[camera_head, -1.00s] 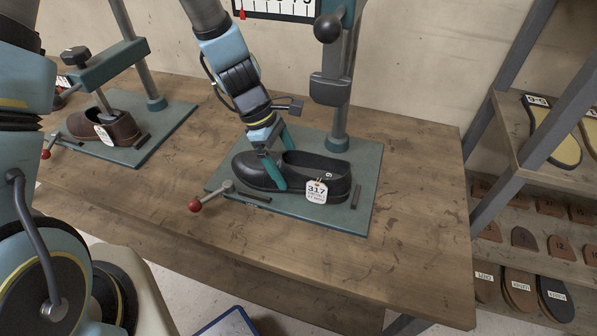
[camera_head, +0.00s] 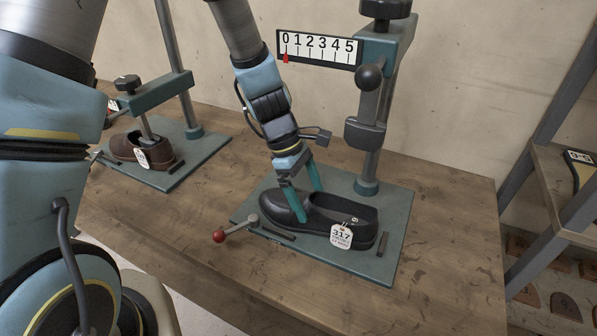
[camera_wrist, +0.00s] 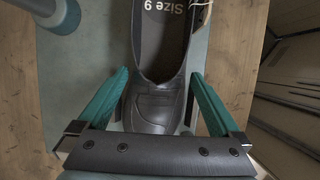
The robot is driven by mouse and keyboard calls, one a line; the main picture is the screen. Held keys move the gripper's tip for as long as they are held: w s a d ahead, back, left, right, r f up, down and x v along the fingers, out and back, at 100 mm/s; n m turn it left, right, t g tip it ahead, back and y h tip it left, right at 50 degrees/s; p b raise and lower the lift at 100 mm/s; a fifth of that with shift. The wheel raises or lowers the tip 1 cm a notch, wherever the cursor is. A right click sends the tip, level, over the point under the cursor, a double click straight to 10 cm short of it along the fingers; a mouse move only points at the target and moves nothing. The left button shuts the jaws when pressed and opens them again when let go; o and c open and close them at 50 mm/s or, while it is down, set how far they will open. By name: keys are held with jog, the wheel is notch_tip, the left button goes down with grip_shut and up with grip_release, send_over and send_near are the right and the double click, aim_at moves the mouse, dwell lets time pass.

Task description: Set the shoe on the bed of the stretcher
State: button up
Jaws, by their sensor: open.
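A black shoe (camera_head: 335,210) with a white tag marked 317 stands upright on the green bed (camera_head: 389,240) of the stretcher. The stretcher's post and arm (camera_head: 372,140) rise behind the shoe. My gripper (camera_head: 310,205) is lowered over the front of the shoe, its teal fingers spread on either side. In the wrist view the shoe (camera_wrist: 160,90) lies between the open fingers (camera_wrist: 158,100), toe toward the gripper, with "Size 9" on its insole. I cannot tell whether either finger touches the shoe.
A second stretcher at the left holds a brown shoe (camera_head: 135,148). A lever with a red knob (camera_head: 219,236) juts out at the bed's front left. A scale (camera_head: 318,48) reads 0 to 5, with its red pointer near 0. The wooden table (camera_head: 440,250) is clear at right; a shelf rack stands beyond.

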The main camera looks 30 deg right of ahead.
jog(key=b+v, duration=0.1)
jog(key=v, duration=0.8)
jog(key=shift+r, duration=0.2)
jog(key=shift+w, duration=0.15)
jog(key=w+a+r+n+t+h, duration=0.1)
jog(key=w+r+n+t+h, duration=0.15)
jog(key=w+n, duration=0.6)
jog(key=w+a+r+n+t+h, duration=0.1)
jog(key=w+r+n+t+h, duration=0.3)
jog(key=n, duration=0.7)
jog(key=w+a+f+n+t+y, duration=0.1)
jog(key=w+a+n+y, duration=0.25)
jog(key=a+n, duration=0.35)
jog(key=w+a+n+t+y, duration=0.2)
jog(key=w+a+n, duration=0.35)
jog(key=n, duration=0.45)
jog(key=s+a+n+y, duration=0.2)
jog(key=a+n, duration=0.8)
jog(key=s+a+f+n+g, duration=0.1)
jog(key=s+a+n, duration=0.3)
jog(key=n, duration=0.5)
jog(key=s+a+f+n+g+y, duration=0.1)
jog(key=s+a+f+n+g, duration=0.1)
jog(key=s+n, duration=0.4)
jog(key=a+n+g, duration=0.1)
jog(key=a+n, duration=0.1)
jog(key=n, duration=0.1)
jog(key=shift+s, duration=0.3)
